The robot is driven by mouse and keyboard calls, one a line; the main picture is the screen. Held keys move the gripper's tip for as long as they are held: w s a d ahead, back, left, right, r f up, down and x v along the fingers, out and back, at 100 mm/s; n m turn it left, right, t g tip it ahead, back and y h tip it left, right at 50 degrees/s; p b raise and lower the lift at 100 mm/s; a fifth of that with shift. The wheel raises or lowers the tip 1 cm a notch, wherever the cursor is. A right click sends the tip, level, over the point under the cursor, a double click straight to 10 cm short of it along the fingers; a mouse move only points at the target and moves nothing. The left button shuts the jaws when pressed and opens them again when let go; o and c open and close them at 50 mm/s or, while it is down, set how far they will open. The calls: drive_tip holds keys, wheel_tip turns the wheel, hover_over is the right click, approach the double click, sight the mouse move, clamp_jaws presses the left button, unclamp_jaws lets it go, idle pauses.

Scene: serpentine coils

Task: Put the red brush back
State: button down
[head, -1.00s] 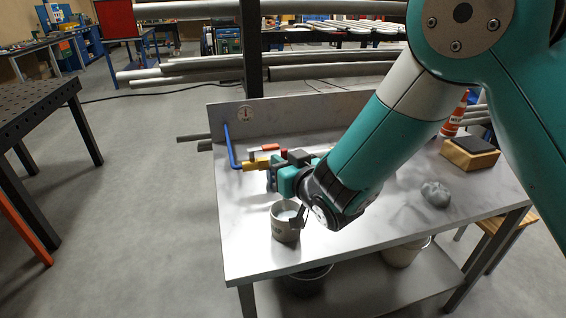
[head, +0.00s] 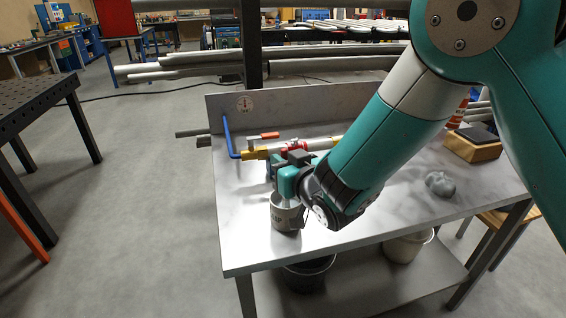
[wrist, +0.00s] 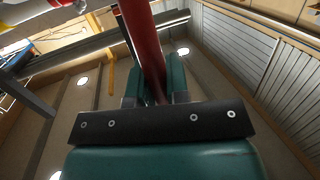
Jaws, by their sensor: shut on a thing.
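My gripper (head: 282,178) is in front of the pipe fittings and just above the rim of a light grey cup (head: 285,214) near the bench's front left. In the wrist view its teal fingers (wrist: 157,88) are shut on a red shaft, the red brush (wrist: 143,40), which runs up out of the picture. In the head view the gripper and wrist hide most of the brush, and I cannot tell it from the red fitting behind. The cup stands upright, its opening partly covered by the gripper. I cannot tell whether the brush touches it.
A blue pipe (head: 229,138) with yellow fittings (head: 256,153) and an orange-red handle (head: 270,135) runs behind my gripper. A grey lump (head: 440,184) and a wooden block with a dark top (head: 472,149) are to the right. The bench top's front middle is clear.

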drive_tip(key=shift+f+b, duration=1.15)
drive_tip(key=shift+f, duration=0.05)
drive_tip(key=shift+f+b, duration=0.35)
drive_tip(key=shift+b, duration=0.15)
drive_tip(key=c, duration=1)
unclamp_jaws()
drive_tip(key=shift+r, duration=0.1)
